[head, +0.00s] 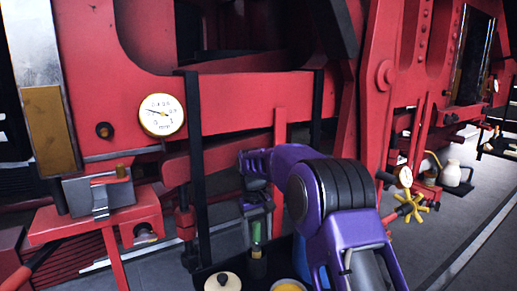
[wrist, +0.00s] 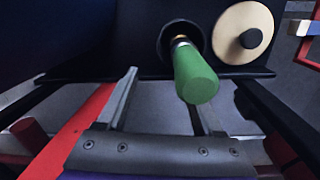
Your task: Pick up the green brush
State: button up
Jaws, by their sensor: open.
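The green brush shows in the wrist view as a thick green handle (wrist: 196,76) with a metal collar, standing in a dark round holder (wrist: 166,43). In the head view its green handle (head: 256,231) is upright at lower centre, above the dark holder (head: 257,264). My gripper (wrist: 157,82) is open and empty. In the head view my gripper (head: 256,205) is just above the handle. The brush's lower end is hidden in the holder.
A yellow-topped can (head: 288,286) is to the right. Black uprights (head: 196,160) and red machine frames (head: 245,105) stand close behind.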

aim_at(258, 223)
jog(key=s+r, duration=0.5)
jog(key=r, duration=0.9)
jog(key=shift+y, duration=0.4)
jog(key=f, duration=0.7)
jog(key=shift+w+d+f+b, duration=0.15)
jog(key=shift+w+f+b, duration=0.1)
jog(key=shift+b, duration=0.1)
jog(key=shift+w+a+f+b, duration=0.1)
jog(key=shift+a+f+b, duration=0.05)
jog(key=shift+f, duration=1.4)
jog(key=shift+a+f+b, duration=0.1)
jog(key=shift+f+b, duration=0.05)
jog(key=shift+f, duration=1.35)
grip_shut()
